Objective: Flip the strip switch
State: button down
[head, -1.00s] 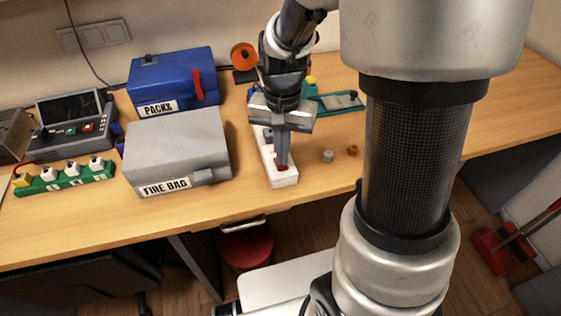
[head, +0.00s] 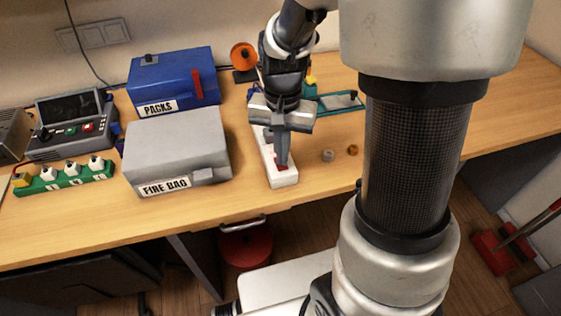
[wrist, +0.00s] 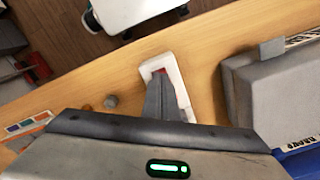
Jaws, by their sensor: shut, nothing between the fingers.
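A white power strip (head: 287,179) lies on the wooden bench, long side running away from me, beside the grey fire bag box. Its red switch (head: 281,168) sits near the strip's front end and is partly covered by my fingers. My gripper (head: 282,164) points down with its fingers shut and empty, the tips at the red switch. The wrist view also shows the closed fingers (wrist: 157,76) over the strip (wrist: 172,64), with a bit of red at the tips. I cannot tell whether the tips press the switch or which way it is tipped.
The grey FIRE BAG box (head: 178,145) stands close left of the strip, with the blue PACKS box (head: 172,78) behind it. A green strip with plugs (head: 64,177) lies far left. A small grey part (head: 328,155) and a brown part (head: 352,150) lie right of the strip.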

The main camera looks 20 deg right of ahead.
jog(key=shift+f+b, duration=0.4)
jog(key=shift+f, duration=0.2)
jog(key=shift+r, duration=0.15)
notch_tip(320, 180, up, 7)
jog(key=p, duration=0.6)
dwell(0.3)
dwell(0.4)
jog(key=s+r+n+t+p, duration=0.2)
jog(key=s+r, duration=0.4)
jog(key=r, duration=0.4)
jog(key=s+r+n+t+p, duration=0.3)
jog(key=s+r+n, duration=0.1)
jog(key=r, duration=0.7)
jog(key=shift+s+r+t, duration=0.2)
jog(key=shift+s+t, duration=0.1)
jog(key=shift+s, duration=0.6)
